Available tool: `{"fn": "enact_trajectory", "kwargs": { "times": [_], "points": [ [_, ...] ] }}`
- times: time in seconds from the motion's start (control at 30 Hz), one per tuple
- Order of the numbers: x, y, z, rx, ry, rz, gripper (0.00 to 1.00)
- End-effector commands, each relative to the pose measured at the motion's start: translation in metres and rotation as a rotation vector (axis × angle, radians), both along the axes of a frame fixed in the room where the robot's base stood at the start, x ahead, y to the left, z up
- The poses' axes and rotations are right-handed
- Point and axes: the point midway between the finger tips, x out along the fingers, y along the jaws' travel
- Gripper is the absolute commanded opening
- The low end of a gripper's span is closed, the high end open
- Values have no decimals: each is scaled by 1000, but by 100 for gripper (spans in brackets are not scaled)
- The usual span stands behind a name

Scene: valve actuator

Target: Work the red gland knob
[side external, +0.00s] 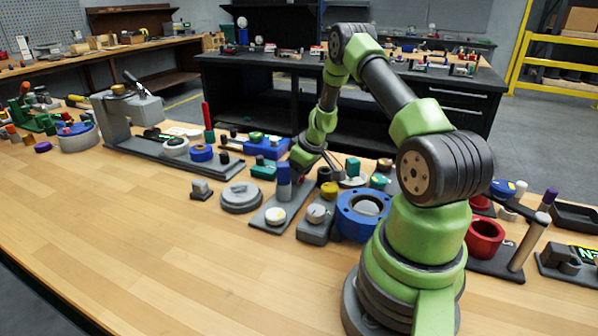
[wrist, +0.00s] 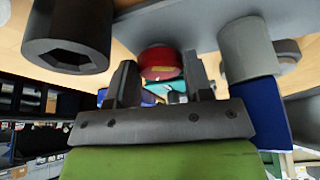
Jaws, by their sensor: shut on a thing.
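The red gland knob (wrist: 162,63) sits between the two dark fingers of my gripper (wrist: 159,70) in the wrist view. My gripper is shut on it, one finger at each side. The knob's rounded face shows above the fingers, and its lower part is hidden by the gripper. In the side external view a small bit of the red knob (side external: 302,180) shows below the green end of my arm, beside a blue and grey post. The fingers are too small there to make out clearly.
The post (side external: 284,180) stands close left of the gripper; its grey part (wrist: 250,48) is close right in the wrist view. A dark hex-socketed cylinder (wrist: 68,38) is close left there. A blue ring housing (side external: 364,212) stands nearby. The front-left bench (side external: 130,230) is clear.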

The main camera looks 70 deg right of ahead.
Motion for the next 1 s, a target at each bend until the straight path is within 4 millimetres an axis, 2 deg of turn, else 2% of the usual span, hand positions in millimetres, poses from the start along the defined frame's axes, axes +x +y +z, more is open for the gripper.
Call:
{"fn": "enact_trajectory", "kwargs": {
  "times": [0.23, 0.27, 0.33, 0.37, 0.7, 0.87, 1.0],
  "points": [
    [0, 0, 0, 0, 0, -1, 23],
    [0, 0, 0, 0, 0, -1, 54],
    [0, 0, 0, 0, 0, 0, 70],
    [0, 0, 0, 0, 0, 0, 72],
    [-1, 0, 4, -1, -1, 1, 72],
    [-9, 1, 25, -3, -3, 1, 72],
    [-20, 2, 50, -4, -3, 0, 72]
  ]
}}
